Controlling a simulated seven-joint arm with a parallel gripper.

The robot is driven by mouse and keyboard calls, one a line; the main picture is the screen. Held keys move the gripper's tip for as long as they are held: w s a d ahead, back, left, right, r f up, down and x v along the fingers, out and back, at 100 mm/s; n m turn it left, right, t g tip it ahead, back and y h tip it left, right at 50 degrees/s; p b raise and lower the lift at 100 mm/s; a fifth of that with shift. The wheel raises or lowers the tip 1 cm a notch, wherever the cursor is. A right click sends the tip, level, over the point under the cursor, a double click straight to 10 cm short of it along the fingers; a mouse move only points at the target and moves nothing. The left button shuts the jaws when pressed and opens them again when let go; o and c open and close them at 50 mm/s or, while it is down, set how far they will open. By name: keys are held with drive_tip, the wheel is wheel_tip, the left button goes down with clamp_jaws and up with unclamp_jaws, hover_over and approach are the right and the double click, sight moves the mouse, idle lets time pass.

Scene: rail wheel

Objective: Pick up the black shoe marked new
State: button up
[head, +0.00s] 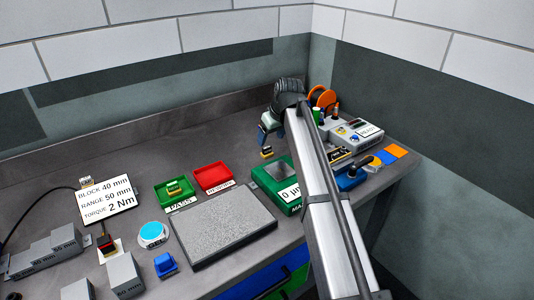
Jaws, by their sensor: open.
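My gripper (265,142) is at the back of the bench, left of the instrument box, and points down. It is open; its fingers are small and partly dark in this view. A small dark piece with a yellow top (267,152) shows just at its fingertips; I cannot tell whether it lies between them. A small dark block with a yellowish label (174,188) sits in the green PASS tray (186,200). A black piece with a pale label (341,153) lies behind my forearm on the right. No marking is legible enough to confirm which is the shoe marked new.
A red tray (213,177) stands right of the green one. A grey textured plate (222,225) fills the front middle. A green box (277,184), orange spool (321,97) and instrument box (355,134) crowd the right. Grey blocks (50,255) and a sign (107,200) stand left.

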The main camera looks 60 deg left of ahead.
sight(267, 148)
drive_tip(key=shift+x, duration=3.65)
drive_tip(key=shift+c, duration=0.3)
drive_tip(key=c, duration=1.1)
